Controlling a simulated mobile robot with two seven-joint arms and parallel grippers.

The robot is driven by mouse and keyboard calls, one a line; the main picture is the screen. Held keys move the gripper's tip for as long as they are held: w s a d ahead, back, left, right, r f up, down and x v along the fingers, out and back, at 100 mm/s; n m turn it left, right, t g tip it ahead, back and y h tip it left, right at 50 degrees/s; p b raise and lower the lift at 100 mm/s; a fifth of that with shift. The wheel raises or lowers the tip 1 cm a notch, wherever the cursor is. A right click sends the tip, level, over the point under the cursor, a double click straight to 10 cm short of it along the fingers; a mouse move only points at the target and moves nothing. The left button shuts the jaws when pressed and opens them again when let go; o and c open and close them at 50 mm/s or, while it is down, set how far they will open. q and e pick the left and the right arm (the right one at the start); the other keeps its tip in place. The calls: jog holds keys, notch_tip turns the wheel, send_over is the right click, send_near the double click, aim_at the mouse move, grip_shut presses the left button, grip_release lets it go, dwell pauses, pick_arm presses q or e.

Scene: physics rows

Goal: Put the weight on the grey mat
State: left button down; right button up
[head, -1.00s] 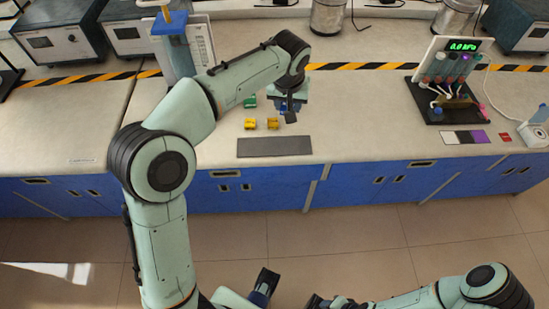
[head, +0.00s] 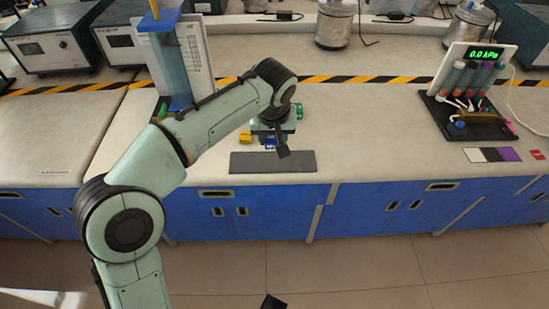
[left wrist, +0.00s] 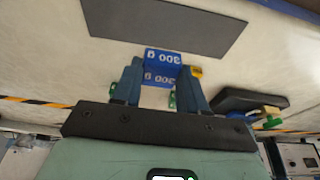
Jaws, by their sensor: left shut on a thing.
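The blue weight (head: 270,144), marked 300, is between the fingers of my left gripper (head: 274,146). In the left wrist view the weight (left wrist: 163,58) shows upside down, with the left gripper (left wrist: 160,80) shut on it. The dark grey mat (head: 273,162) lies flat near the bench's front edge. The weight is just behind the mat's back edge in the head view. I cannot tell its height above the bench. The mat (left wrist: 170,20) is bare in the wrist view. A dark tip at the head view's bottom edge may be my right gripper (head: 273,301).
A yellow weight (head: 246,137) stands left of my left gripper, and a green one (head: 299,110) stands behind it. A black rack with tubes (head: 470,120) and colour swatches (head: 493,154) are at the right.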

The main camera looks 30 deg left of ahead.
aim_at(273, 159)
pick_arm(q)
notch_tip(273, 159, down, 3)
jog(key=shift+r+b, duration=0.2)
jog(key=shift+b, duration=0.1)
notch_tip(273, 159, down, 4)
jog(key=shift+f+b, duration=0.1)
jog(key=shift+b, duration=0.6)
pick_arm(e)
jog(key=shift+t+h, duration=0.3)
jog(key=shift+t, duration=0.3)
jog(key=w, duration=0.1)
jog(key=w+d+f, duration=0.2)
jog(key=shift+w+f, duration=0.2)
jog(key=shift+w, duration=0.15)
pick_arm(q)
jog(key=c, duration=1)
grip_release()
jog(key=shift+f, duration=0.1)
jog(key=shift+c, duration=0.2)
jog(key=o, duration=0.4)
jog(key=shift+o, duration=0.2)
pick_arm(e)
jog(key=shift+s+f, duration=0.15)
jog(key=shift+f, duration=0.05)
jog(key=shift+r, duration=0.1)
